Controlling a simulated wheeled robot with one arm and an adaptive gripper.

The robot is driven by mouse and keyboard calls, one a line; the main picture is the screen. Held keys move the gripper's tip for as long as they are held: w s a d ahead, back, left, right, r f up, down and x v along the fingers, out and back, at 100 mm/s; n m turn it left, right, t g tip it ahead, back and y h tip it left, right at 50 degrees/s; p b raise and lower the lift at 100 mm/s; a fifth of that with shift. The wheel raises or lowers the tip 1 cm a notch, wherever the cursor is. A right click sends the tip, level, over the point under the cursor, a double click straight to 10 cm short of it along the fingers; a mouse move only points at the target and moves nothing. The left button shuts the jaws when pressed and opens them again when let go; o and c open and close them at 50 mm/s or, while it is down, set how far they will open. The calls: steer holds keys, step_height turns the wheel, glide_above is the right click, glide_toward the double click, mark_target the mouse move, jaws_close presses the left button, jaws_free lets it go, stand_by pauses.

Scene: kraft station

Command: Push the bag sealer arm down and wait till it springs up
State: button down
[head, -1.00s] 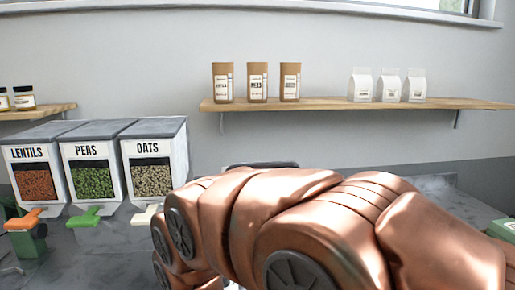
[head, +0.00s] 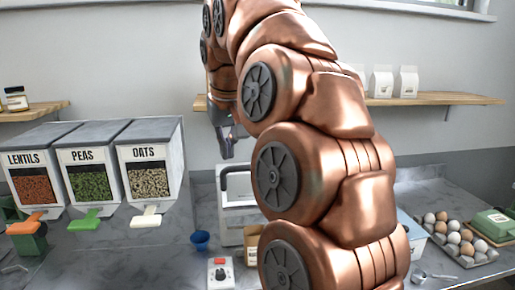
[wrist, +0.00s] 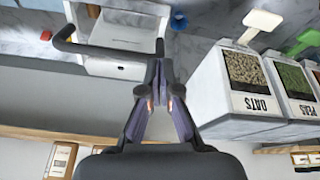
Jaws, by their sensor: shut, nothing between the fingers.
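The bag sealer (head: 235,188) is a white box-shaped machine on the counter, partly hidden behind my arm in the head view. Its dark handle bar (head: 234,168) shows at the top. In the wrist view the white sealer body (wrist: 120,66) is upper left, with the dark handle (wrist: 92,48) running across in front of it. My gripper (head: 227,155) is shut and empty. It points down just above the sealer's top in the head view. In the wrist view its fingertips (wrist: 160,64) are together beside the handle's right end; I cannot tell whether they touch.
Lentils, peas and oats dispensers (head: 150,175) stand at left. A blue cup (head: 200,240) and a small box with a red button (head: 220,273) are near the sealer. An egg tray (head: 460,240) is at right. A shelf (head: 430,99) runs along the wall.

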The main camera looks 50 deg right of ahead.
steer(key=s+d+r+m+h+p, duration=0.1)
steer(key=s+d+r+m, duration=0.1)
steer(key=d+r, duration=0.6)
steer(key=shift+d+m+t, duration=0.3)
steer(key=shift+t, duration=0.1)
steer(key=shift+w, duration=0.1)
steer(key=b+x, duration=0.7)
steer(key=x, duration=0.3)
steer(key=shift+a+f, duration=0.1)
steer(key=shift+f, duration=0.1)
steer(key=shift+s+a+f, duration=0.15)
steer(key=shift+s+f, duration=0.05)
steer(key=shift+f, duration=0.35)
steer(key=shift+s+a+f, duration=0.1)
steer(key=shift+s+f, duration=0.1)
steer(key=shift+f, duration=0.35)
steer(key=shift+s+a+f, duration=0.15)
steer(key=shift+f, duration=0.4)
